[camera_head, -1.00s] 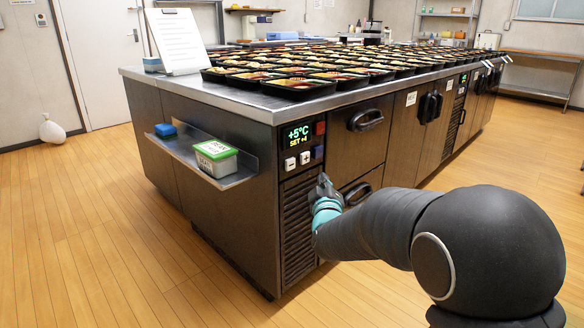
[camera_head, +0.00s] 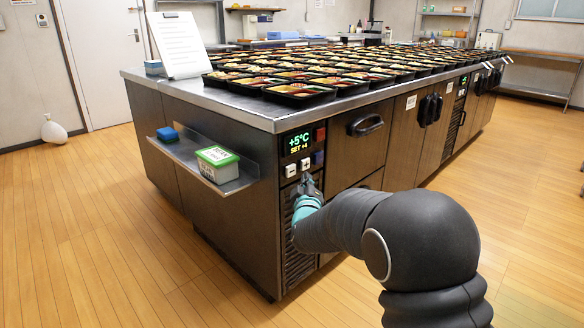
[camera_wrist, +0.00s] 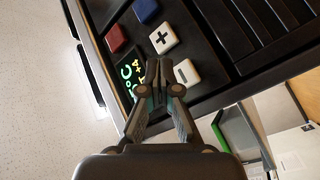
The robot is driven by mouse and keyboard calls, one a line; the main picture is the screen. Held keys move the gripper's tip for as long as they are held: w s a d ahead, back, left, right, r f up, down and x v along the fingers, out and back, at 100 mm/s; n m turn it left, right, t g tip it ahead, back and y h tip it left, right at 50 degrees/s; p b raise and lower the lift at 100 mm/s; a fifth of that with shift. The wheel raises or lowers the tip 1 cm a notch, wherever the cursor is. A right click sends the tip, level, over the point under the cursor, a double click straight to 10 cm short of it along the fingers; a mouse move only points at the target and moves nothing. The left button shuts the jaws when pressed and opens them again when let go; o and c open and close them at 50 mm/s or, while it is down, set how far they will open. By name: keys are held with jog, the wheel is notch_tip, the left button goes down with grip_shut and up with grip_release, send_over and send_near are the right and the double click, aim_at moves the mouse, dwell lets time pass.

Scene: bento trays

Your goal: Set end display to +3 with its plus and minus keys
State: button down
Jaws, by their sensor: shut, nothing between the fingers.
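The end display (camera_head: 298,143) on the near end of the steel counter reads +5°C with SET +4 below it. The white minus key (camera_head: 291,170) and white plus key (camera_head: 305,163) sit just under it. My gripper (camera_head: 307,181) is shut and empty, just below the keys. In the wrist view the shut fingertips (camera_wrist: 161,92) overlap the panel near the display (camera_wrist: 132,72), beside the minus key (camera_wrist: 186,73). The plus key (camera_wrist: 162,40) is clear of the fingers. I cannot tell whether the fingertips touch the panel.
A red button (camera_head: 320,134) and a blue button (camera_head: 318,157) sit right of the display and keys. A side shelf (camera_head: 205,175) with a green-lidded box (camera_head: 217,163) juts out on the left. Bento trays (camera_head: 300,92) cover the countertop. The floor in front is open.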

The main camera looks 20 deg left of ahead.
aim_at(296, 169)
jog(key=shift+w+a, duration=0.25)
jog(key=shift+a, duration=0.35)
jog(key=shift+w+a, duration=0.2)
jog(key=shift+a, duration=0.4)
jog(key=shift+w+a, duration=0.1)
jog(key=shift+a, duration=0.05)
dwell(0.6)
jog(key=shift+w+a, duration=0.1)
jog(key=shift+a, duration=0.15)
jog(key=shift+w+a, duration=0.15)
jog(key=shift+a, duration=0.25)
dwell(0.8)
jog(key=shift+d, duration=0.1)
jog(key=shift+s+d+b, duration=0.35)
jog(key=shift+d+b, duration=0.15)
jog(key=shift+d, duration=0.2)
jog(key=shift+s+d+b, duration=0.3)
jog(key=shift+d+b, duration=0.15)
jog(key=shift+d, duration=0.35)
jog(key=shift+s+d+b, duration=0.35)
jog(key=shift+d+b, duration=0.1)
jog(key=shift+d, duration=0.3)
jog(key=shift+s+d+b, duration=0.3)
jog(key=shift+d+b, duration=0.15)
jog(key=shift+d, duration=0.35)
